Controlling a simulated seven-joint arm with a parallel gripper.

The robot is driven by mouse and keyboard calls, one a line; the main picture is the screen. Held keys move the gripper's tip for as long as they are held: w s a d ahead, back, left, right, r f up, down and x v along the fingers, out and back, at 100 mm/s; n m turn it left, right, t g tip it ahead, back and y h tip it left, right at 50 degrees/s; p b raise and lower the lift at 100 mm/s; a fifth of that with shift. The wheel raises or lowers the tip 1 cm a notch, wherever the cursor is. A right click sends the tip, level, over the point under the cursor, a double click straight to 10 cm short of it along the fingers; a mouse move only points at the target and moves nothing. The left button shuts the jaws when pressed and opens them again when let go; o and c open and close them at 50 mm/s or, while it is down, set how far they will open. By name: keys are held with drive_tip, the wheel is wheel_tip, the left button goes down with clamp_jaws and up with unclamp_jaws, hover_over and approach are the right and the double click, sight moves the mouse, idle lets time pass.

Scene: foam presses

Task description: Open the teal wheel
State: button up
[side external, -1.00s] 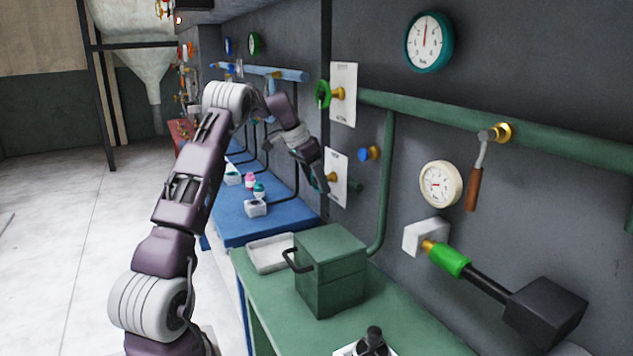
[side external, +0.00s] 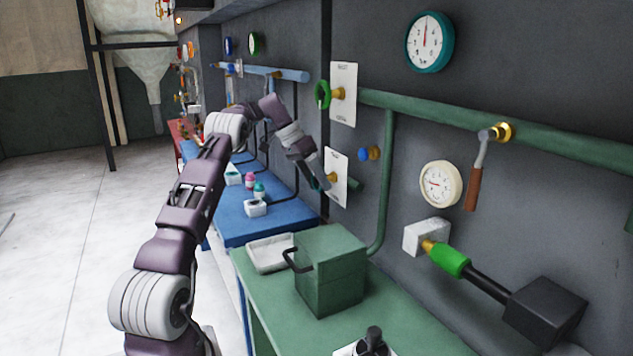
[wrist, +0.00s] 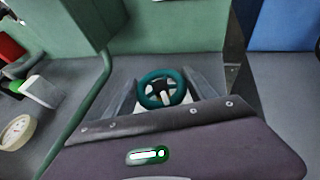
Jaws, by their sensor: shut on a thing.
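The teal wheel (wrist: 160,74) shows in the wrist view as a round spoked rim between my two fingers. My gripper (wrist: 160,82) is shut on it, with one finger at its left side and one at its right. In the side external view my gripper (side external: 318,181) is at the lower white plate (side external: 338,168) on the wall. There the wheel is mostly hidden by my fingers, and a brass stem (side external: 331,177) shows beside them.
A green wheel (side external: 321,94) on another white plate sits above. A blue knob (side external: 364,154) is to the right. A green box (side external: 330,270) stands on the green bench below. A teal-rimmed gauge (side external: 429,42) and a cream gauge (side external: 440,184) hang on the wall.

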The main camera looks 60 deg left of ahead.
drive_tip(key=o, duration=1.4)
drive_tip(key=shift+s+a+r, duration=0.1)
drive_tip(key=shift+a+r, duration=0.05)
drive_tip(key=shift+r, duration=0.1)
drive_tip(key=s+a, duration=0.2)
drive_tip(key=s, duration=0.1)
drive_tip(key=s+a, duration=0.5)
drive_tip(key=s, duration=0.1)
drive_tip(key=shift+s+a+r, duration=0.2)
drive_tip(key=shift+s+r, duration=0.05)
drive_tip(key=shift+s, duration=0.1)
